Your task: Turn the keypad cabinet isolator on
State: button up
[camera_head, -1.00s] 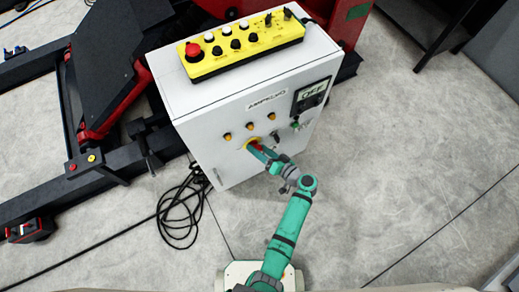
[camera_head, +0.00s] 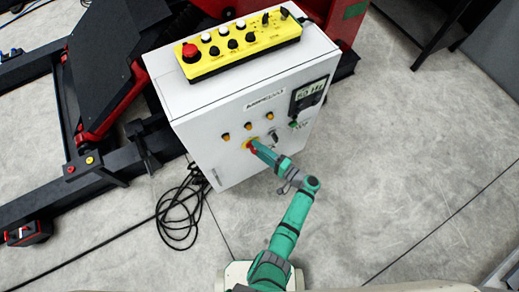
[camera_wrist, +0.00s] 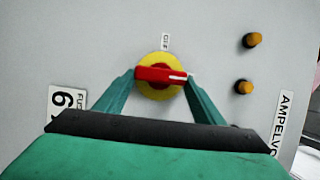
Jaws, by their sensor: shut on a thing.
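The isolator is a red handle (camera_wrist: 158,75) on a yellow disc (camera_wrist: 160,91), on the front of the white cabinet (camera_head: 212,140). In the wrist view the handle lies level, its white mark to the right, a quarter turn from the small OFF label (camera_wrist: 165,41) above the disc. My gripper (camera_wrist: 159,77) is shut on the handle, with one green finger at each end. In the head view my gripper (camera_head: 254,148) covers most of the isolator (camera_head: 250,142). The cabinet's display (camera_head: 309,94) shows a reading that looks like Hz.
A yellow control box (camera_head: 240,47) with a red button and several knobs sits on the cabinet. Several amber lamps (camera_head: 248,126) and a key-like switch (camera_head: 273,136) are close to my gripper. Black cable (camera_head: 180,212) lies coiled on the floor.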

jog(key=shift+s+d, duration=0.1)
dwell(0.4)
jog(key=o, duration=1.1)
jog(key=shift+c, duration=0.2)
jog(key=v, duration=1)
jog(key=shift+s+d, duration=0.25)
